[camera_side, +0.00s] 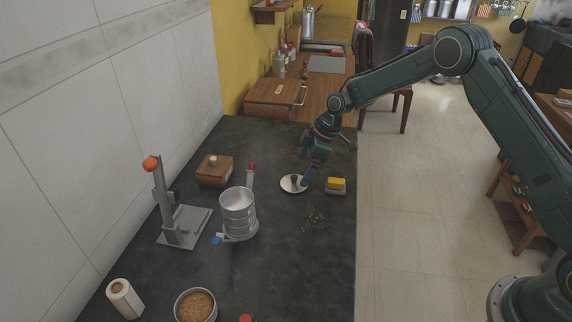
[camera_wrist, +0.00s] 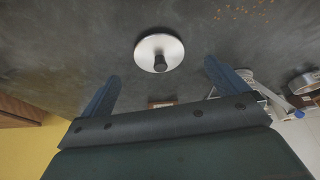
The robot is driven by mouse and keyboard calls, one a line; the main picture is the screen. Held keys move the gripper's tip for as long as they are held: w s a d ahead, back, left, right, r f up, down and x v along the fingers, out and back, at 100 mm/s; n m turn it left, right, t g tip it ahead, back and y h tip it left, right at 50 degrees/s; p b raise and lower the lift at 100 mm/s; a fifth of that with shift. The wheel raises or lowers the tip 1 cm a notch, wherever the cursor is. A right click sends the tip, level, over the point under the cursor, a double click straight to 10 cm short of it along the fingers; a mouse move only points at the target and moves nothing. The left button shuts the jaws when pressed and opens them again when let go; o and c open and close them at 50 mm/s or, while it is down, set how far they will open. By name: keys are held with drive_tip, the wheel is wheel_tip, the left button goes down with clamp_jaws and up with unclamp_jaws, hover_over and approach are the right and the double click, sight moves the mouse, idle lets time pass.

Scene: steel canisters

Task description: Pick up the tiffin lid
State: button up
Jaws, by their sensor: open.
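The tiffin lid (camera_side: 288,185) is a round, pale steel disc with a dark knob, lying flat on the dark counter. In the wrist view the lid (camera_wrist: 148,47) shows whole, knob up, ahead of and between the blue fingertips. My gripper (camera_side: 305,182) is over the right side of the lid in the side view. In the wrist view my gripper (camera_wrist: 160,70) has its fingers spread wide with nothing between them. I cannot tell the exact height of the fingertips above the counter. A steel canister (camera_side: 238,222) stands open to the left of the lid.
A yellow and grey block (camera_side: 337,185) sits close to the right of the lid. Small brown bits (camera_side: 316,218) lie scattered in front. A wooden box (camera_side: 214,171), a grey stand with an orange ball (camera_side: 168,200) and a bowl of brown food (camera_side: 196,305) are further left.

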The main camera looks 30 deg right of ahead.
drive_tip(key=shift+f, duration=0.1)
drive_tip(key=shift+x, duration=2.55)
drive_tip(key=shift+w+a, duration=0.1)
drive_tip(key=shift+w, duration=0.05)
drive_tip(key=c, duration=1.1)
wheel_tip(320, 180, up, 20)
drive_tip(key=shift+r, duration=0.15)
drive_tip(key=shift+a, duration=0.1)
drive_tip(key=s+a+f+n, duration=0.1)
drive_tip(key=a+n, duration=0.1)
drive_tip(key=a, duration=0.4)
drive_tip(key=s+a+f+n+g, duration=0.1)
drive_tip(key=s+a+n, duration=0.1)
drive_tip(key=a, duration=0.5)
drive_tip(key=s+a+f+n+g+y, duration=0.1)
drive_tip(key=s+a+n, duration=0.1)
drive_tip(key=a, duration=0.5)
drive_tip(key=shift+f, duration=0.3)
